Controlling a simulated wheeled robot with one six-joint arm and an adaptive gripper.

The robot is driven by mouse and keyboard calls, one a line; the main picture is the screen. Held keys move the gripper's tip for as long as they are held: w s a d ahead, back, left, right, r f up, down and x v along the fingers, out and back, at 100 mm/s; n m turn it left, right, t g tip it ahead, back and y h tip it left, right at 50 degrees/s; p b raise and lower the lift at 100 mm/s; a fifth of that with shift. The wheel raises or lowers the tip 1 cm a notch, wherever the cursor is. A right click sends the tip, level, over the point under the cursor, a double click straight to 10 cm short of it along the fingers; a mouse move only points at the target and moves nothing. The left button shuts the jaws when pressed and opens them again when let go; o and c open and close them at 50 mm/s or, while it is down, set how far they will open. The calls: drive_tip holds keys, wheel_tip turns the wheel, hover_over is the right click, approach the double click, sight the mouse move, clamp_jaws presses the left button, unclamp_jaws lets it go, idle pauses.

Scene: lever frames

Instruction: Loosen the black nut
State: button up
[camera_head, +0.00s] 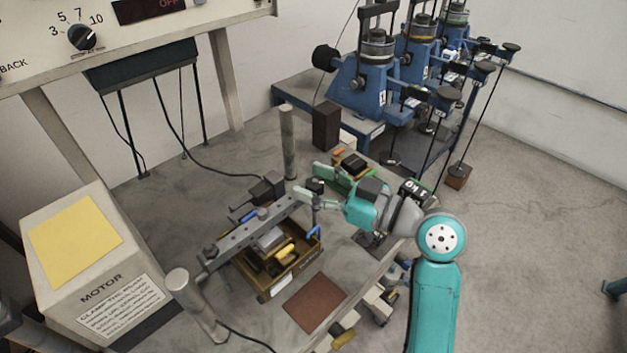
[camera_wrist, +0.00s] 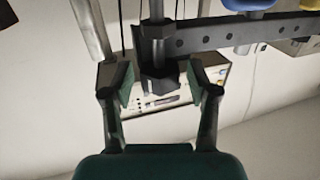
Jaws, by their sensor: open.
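The black nut (camera_wrist: 159,82) is a dark hexagonal piece below a grey cylindrical part at the end of the perforated lever bar (camera_wrist: 235,34). In the wrist view it lies between my two finger pads, with a gap on each side. My gripper (camera_wrist: 160,84) is open and holds nothing. In the head view my gripper (camera_head: 314,183) reaches in from the right to the far right end of the lever bar (camera_head: 240,236), and the dark nut (camera_head: 316,185) shows small between the fingers. I cannot tell exactly how deep it sits.
A wooden tray (camera_head: 266,296) with parts sits under the bar. A grey post (camera_head: 288,140) stands behind my gripper and another post (camera_head: 190,300) at the front. A motor box (camera_head: 75,262) is at left. A brown mat (camera_head: 315,303) lies in front. Blue machines (camera_head: 358,92) stand behind.

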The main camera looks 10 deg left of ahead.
drive_tip(key=v, duration=1.1)
drive_tip(key=shift+d, duration=0.3)
drive_tip(key=shift+s+f, duration=0.1)
